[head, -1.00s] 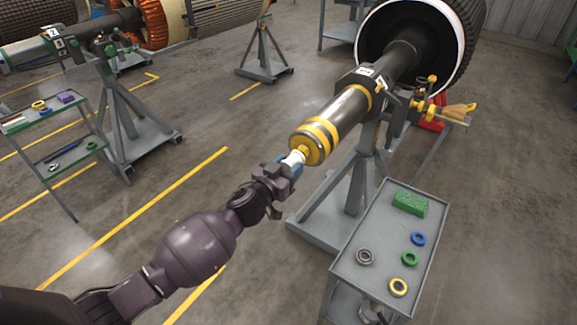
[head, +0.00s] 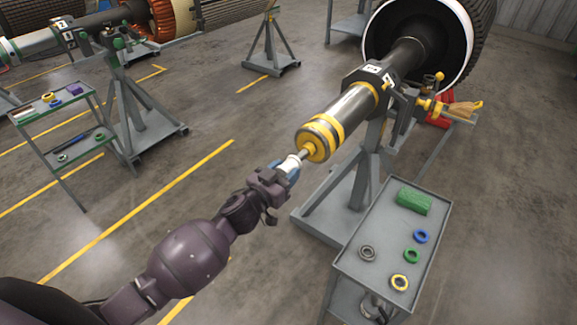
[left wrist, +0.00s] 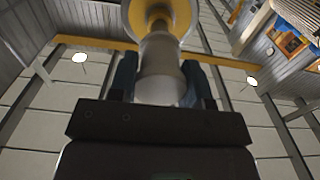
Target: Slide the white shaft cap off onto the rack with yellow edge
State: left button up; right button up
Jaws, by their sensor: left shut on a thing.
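The white shaft cap (head: 291,164) is between the blue-tipped fingers of my left gripper (head: 284,170), which is shut on it. A thin grey pin shows between the cap and the yellow end of the shaft (head: 318,140); I cannot tell whether the cap still surrounds its tip. In the left wrist view the cap (left wrist: 161,70) stands between the fingers, in line with the yellow shaft end (left wrist: 160,14). A grey rack (head: 432,247) stands at lower right; I cannot make out a yellow edge on it. My right gripper is out of view.
On the grey rack are a green block (head: 414,201), a blue ring (head: 421,236), a green ring (head: 412,255), a yellow ring (head: 399,283) and a grey ring (head: 367,253). A stand (head: 352,200) bears the shaft. Another rack (head: 50,113) is at left.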

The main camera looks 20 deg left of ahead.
aim_at(279, 173)
pick_arm(q)
jog(key=shift+p+v, duration=0.45)
jog(key=shift+v, duration=1)
jog(key=shift+s+a, duration=0.15)
jog(key=shift+s, duration=0.25)
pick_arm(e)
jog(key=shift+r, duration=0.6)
pick_arm(q)
jog(key=shift+a+f, duration=0.1)
jog(key=shift+w+a+n+y, duration=0.15)
jog(key=shift+n+y, duration=0.15)
jog(key=shift+y, duration=0.2)
jog(key=s+a+r+n+t+y+b, duration=0.1)
jog(key=s+a+r+n+y, duration=0.1)
jog(key=s+r+y, duration=0.3)
notch_tip(279, 173, up, 2)
jog(key=shift+s+a+r+n, duration=0.15)
jog(key=shift+s+n, duration=0.55)
jog(key=shift+s, duration=0.5)
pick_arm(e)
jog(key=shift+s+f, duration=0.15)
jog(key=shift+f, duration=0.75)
